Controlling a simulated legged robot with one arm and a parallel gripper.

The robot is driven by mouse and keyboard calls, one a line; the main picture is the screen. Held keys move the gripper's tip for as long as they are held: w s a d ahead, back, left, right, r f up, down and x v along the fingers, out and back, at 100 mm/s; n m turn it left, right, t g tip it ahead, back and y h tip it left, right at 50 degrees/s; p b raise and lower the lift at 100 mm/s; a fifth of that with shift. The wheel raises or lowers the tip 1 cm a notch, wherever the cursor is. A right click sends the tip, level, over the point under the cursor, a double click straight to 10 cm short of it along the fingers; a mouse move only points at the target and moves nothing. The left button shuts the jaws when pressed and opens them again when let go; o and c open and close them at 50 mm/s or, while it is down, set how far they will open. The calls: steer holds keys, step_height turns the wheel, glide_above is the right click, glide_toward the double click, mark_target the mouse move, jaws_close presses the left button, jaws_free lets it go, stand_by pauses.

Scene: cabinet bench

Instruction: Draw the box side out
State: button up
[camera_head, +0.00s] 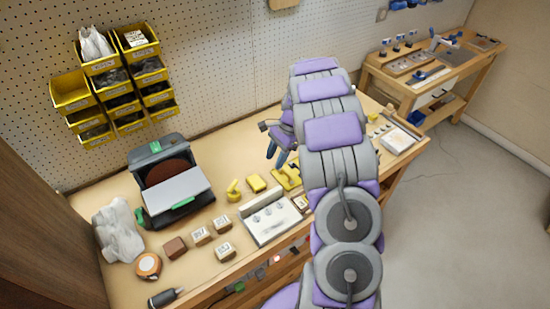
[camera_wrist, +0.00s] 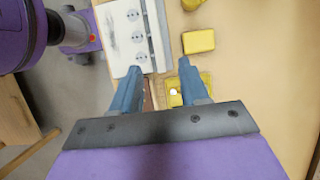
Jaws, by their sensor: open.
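My gripper (camera_head: 277,154) is over the middle of the bench, left of my arm in the head view. In the wrist view its two blue fingers (camera_wrist: 160,67) are apart and nothing is clasped between them. A yellow piece with a pale round spot (camera_wrist: 174,92) and a narrow brown strip (camera_wrist: 149,96) show in the gap, partly hidden by the fingers. I cannot tell for certain which piece is the box side.
A yellow block (camera_head: 256,183) lies nearby. Several small wooden blocks (camera_head: 201,236) lie left of the panel. A grey machine (camera_head: 170,182), a tape roll (camera_head: 148,266) and a white bag (camera_head: 119,232) take up the bench's left. Yellow bins (camera_head: 86,95) hang behind.

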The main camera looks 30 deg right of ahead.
steer(key=b, duration=0.7)
glide_toward(262, 197)
steer(key=x, duration=1)
jaws_close()
